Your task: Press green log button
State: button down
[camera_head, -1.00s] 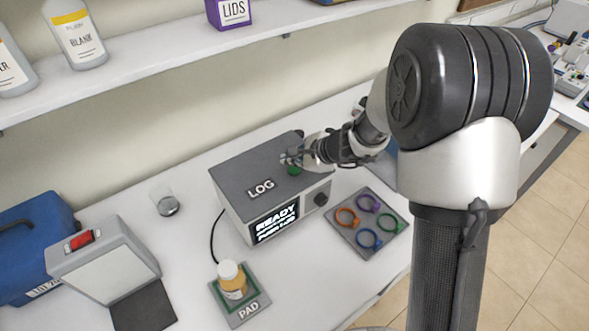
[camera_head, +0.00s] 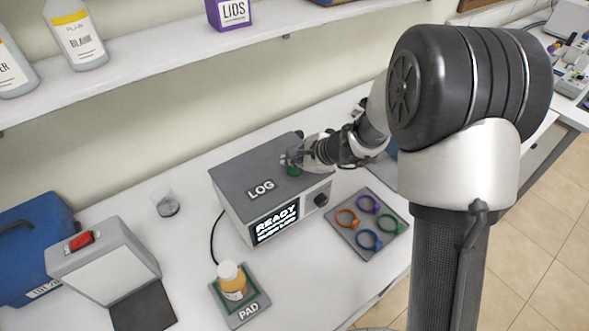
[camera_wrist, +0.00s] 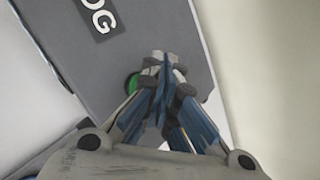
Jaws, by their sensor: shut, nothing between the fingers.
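The green log button (camera_head: 294,170) is on the top of the grey LOG box (camera_head: 240,165), to the right of the LOG label. In the wrist view the green button (camera_wrist: 132,83) shows partly, beside my gripper's fingertips (camera_wrist: 162,60), which cover the rest of it. My gripper (camera_head: 287,159) is shut and empty, its tips close over the box top near the button. I cannot tell whether the tips touch the box or the button. The box's front screen (camera_head: 276,222) reads READY, with smaller text below that is unclear.
A tray of coloured rings (camera_head: 350,240) lies right of the box. An amber bottle (camera_head: 233,285) stands on the PAD (camera_head: 247,313) in front. A glass beaker (camera_head: 166,205) and a device with a red switch (camera_head: 112,250) stand left. A shelf (camera_head: 180,60) runs behind.

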aim_at(293, 172)
jog(key=shift+f, duration=0.1)
jog(key=shift+f+b, duration=0.35)
jog(key=shift+b, duration=0.3)
jog(key=shift+f+b, duration=0.45)
jog(key=shift+b, duration=0.1)
dwell(0.4)
dwell(0.4)
jog(key=shift+r+p, duration=0.6)
jog(key=shift+r, duration=0.3)
jog(key=shift+r, duration=0.1)
jog(key=shift+r+p, duration=1.85)
jog(key=shift+r, duration=0.55)
